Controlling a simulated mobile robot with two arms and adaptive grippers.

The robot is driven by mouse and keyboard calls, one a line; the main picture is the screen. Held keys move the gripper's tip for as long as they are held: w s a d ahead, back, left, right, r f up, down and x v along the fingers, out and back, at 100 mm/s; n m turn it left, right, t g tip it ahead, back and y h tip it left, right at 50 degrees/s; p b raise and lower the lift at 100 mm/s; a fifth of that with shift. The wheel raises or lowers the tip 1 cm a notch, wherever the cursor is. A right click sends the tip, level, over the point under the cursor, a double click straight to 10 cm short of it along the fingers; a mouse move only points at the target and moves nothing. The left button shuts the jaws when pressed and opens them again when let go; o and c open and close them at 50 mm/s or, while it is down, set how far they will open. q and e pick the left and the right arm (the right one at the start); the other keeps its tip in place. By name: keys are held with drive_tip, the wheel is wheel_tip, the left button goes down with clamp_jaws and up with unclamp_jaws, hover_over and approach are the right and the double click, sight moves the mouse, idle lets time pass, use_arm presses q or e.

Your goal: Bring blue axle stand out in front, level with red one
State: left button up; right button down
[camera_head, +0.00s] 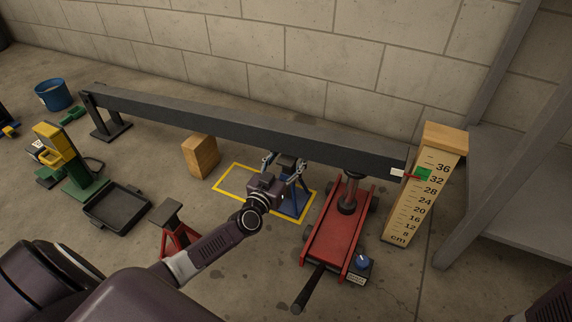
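The blue axle stand (293,199) stands upright under the long dark beam, inside a yellow floor outline (229,198). My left gripper (286,161) reaches it from the front, with one finger on each side of its dark top. I cannot tell whether the fingers press on it. The gripper body hides part of the stand. The red axle stand (178,238) stands in front of the beam, left of my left forearm, which hides part of it. My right gripper is out of view.
The dark beam (220,118) rests on a trestle (106,127) at left and a red floor jack (332,232) at right. A wooden block (201,157) stands left of the outline. A height scale (421,197) stands at the beam's right end. An open black case (117,207) lies at left.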

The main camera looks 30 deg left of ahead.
use_arm(q)
drive_tip(key=shift+c, duration=0.5)
clamp_jaws()
